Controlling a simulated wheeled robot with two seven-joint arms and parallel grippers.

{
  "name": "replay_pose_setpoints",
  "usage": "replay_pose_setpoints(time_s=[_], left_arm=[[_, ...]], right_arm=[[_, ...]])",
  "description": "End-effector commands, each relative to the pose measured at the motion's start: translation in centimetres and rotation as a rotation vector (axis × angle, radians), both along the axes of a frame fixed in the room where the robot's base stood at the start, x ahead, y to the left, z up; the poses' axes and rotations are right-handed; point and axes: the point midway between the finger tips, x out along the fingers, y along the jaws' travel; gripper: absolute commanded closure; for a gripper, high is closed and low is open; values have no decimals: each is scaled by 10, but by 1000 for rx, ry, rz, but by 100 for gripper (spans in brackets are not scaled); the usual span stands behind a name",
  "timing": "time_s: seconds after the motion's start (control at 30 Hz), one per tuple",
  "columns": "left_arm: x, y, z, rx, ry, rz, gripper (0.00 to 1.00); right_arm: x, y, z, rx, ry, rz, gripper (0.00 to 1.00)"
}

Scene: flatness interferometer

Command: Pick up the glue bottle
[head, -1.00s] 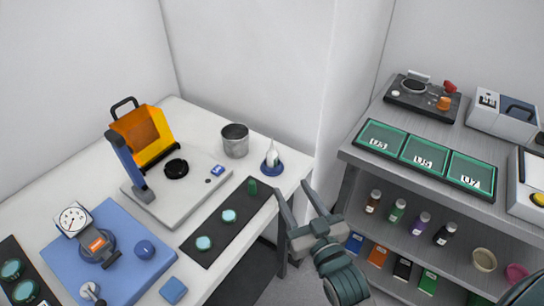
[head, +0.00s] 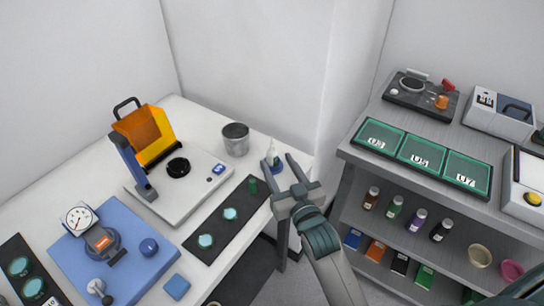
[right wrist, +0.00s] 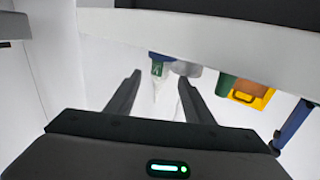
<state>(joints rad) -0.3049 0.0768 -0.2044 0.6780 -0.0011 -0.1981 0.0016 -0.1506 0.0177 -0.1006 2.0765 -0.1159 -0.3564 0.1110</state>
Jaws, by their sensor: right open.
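A small white cone-tipped bottle, which I take for the glue bottle (head: 274,153), stands upright on a round blue base at the back right corner of the white table. My right gripper (head: 279,162) is open at the table's right edge, its fingertips close to the bottle and partly covering the blue base. In the right wrist view, the pale bottle (right wrist: 163,88) shows upside down between the open fingers (right wrist: 159,77). The fingers do not visibly grip it, and I cannot tell whether they touch it. My left gripper is not in view.
A metal cup (head: 236,139) stands left of the bottle. A grey shelf unit (head: 350,152) with vials and trays stands right, across a floor gap.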

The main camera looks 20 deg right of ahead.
Motion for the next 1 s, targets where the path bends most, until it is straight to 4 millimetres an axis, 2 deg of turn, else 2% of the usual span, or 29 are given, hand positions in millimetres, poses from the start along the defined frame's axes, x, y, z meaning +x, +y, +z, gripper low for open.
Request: replay_pose_setpoints(time_s=[0.23, 0.4, 0.53, 0.7, 1.0], left_arm=[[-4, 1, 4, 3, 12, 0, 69], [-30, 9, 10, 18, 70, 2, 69], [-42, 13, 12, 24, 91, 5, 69], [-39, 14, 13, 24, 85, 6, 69], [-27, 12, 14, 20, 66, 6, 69]], right_arm=[[8, 1, 2, 0, 0, 0, 53], [27, 2, 6, 0, -1, 0, 53], [43, 2, 4, 0, 0, -1, 53], [51, 3, 2, 0, 0, -1, 53], [51, 3, 2, 0, 0, -1, 53]])
